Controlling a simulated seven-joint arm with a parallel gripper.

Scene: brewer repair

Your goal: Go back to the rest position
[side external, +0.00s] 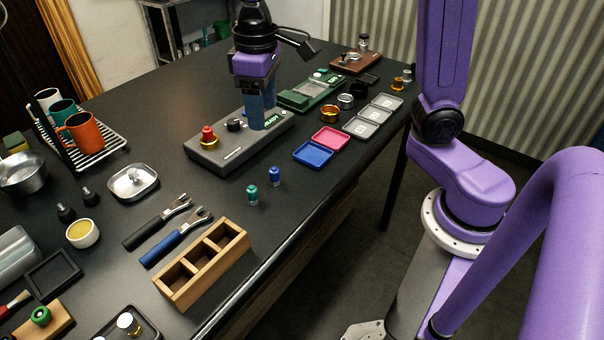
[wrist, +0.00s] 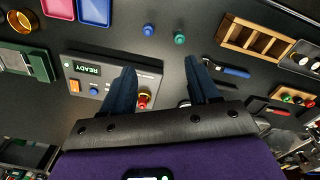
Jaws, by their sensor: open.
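My gripper (side external: 262,112) is open and empty, with its blue fingers pointing down over the right end of the grey brewer base (side external: 225,155). In the wrist view its two fingers (wrist: 160,72) stand apart. Behind them in that view lies the base, with a display (wrist: 87,69) that reads READY, an orange switch (wrist: 74,86) and a blue button (wrist: 94,91). A red knob on a brass collar (side external: 208,137) stands at the base's left end. The fingers hide part of the base, and I cannot tell how far above it they are.
Blue (side external: 313,153) and pink (side external: 330,138) trays lie right of the base. Green (side external: 252,194) and blue (side external: 274,176) small pieces stand in front. The black table between is partly clear.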

